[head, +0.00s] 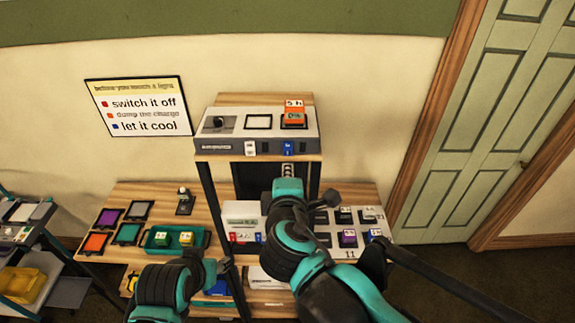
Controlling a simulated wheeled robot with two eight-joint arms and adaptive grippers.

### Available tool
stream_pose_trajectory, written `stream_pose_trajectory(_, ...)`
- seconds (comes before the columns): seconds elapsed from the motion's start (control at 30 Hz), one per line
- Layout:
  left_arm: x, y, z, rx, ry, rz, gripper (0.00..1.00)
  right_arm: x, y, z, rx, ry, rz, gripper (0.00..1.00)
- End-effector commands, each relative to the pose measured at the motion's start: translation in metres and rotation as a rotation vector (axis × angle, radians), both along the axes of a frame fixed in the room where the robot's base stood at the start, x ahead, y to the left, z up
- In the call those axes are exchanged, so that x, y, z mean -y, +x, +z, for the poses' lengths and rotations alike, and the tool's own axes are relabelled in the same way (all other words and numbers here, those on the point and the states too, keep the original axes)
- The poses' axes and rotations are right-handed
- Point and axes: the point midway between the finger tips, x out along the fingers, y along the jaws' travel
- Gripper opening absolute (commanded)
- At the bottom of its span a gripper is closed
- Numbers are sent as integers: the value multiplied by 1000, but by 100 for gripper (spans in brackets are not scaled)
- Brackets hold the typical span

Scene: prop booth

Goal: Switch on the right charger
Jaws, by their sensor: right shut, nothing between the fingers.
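A grey charger unit (225,146) stands on the raised wooden shelf. An orange battery (294,115) with small white labels sits in the right bay. On the front face are a white switch (250,148) and, further right, a blue switch (288,147); their on or off position is too small to tell. My right gripper (288,172) is shut and empty, pointing up just below the blue switch. I cannot tell whether it touches. My left arm is low at the bottom left; its gripper (222,267) is small and its fingers are unclear.
Below, the wooden table holds coloured square pads, a green tray (150,246) with two batteries, a white unit (241,210) with red and blue parts, and a rack (378,250) of batteries, partly hidden by my right arm. A wall sign (140,107) hangs left of the shelf.

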Motion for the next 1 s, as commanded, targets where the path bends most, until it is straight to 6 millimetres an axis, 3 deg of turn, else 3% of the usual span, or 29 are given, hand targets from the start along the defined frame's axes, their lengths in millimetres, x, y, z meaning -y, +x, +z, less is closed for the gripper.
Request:
stream_pose_trajectory(0.23, 0, 0, -2, 0, 0, 0, 46, 0, -23, 8, 0, 0, 0, 0)
stream_pose_trajectory(0.57, 0, 0, -2, 0, 0, 0, 46, 0, -25, 9, 0, 0, -1, 0)
stream_pose_trajectory(0.8, 0, 0, 18, 0, 0, 0, 46, 0, -30, 2, 0, 0, 1, 0)
stream_pose_trajectory(1.0, 0, 0, 18, 0, 0, 0, 46, 0, -32, -4, -1, 0, 0, 0)
